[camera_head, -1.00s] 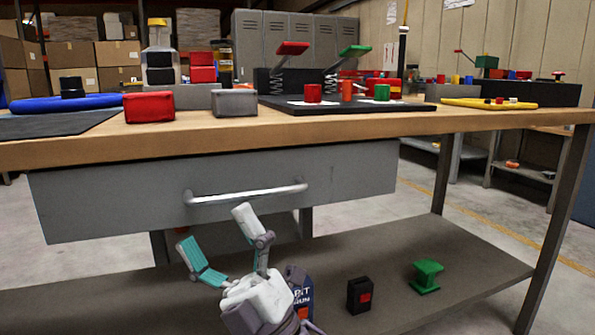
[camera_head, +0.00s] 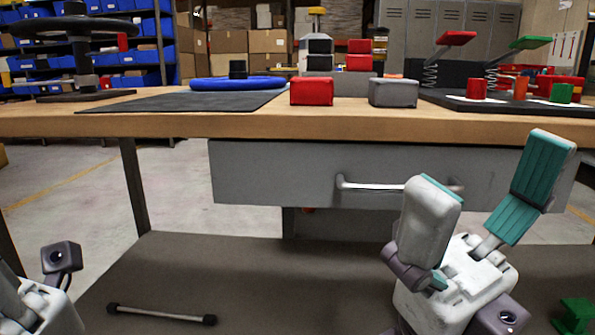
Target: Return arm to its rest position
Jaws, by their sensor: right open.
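My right gripper (camera_head: 485,215) is at the lower right of the head view, in front of the workbench's grey drawer (camera_head: 275,175). Its two fingers are spread wide, with nothing between them. One finger hides part of the drawer's handle (camera_head: 375,186), and the drawer looks closed or nearly so. My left gripper (camera_head: 60,270) shows only partly at the lower left corner, over the lower shelf's left end. Most of it is cut off by the frame, so its opening cannot be told.
The wooden bench top (camera_head: 170,124) carries a red box (camera_head: 311,92), a grey box (camera_head: 393,92), a blue ring (camera_head: 215,84) and a black stand with a wheel (camera_head: 75,45). The floor at left is clear.

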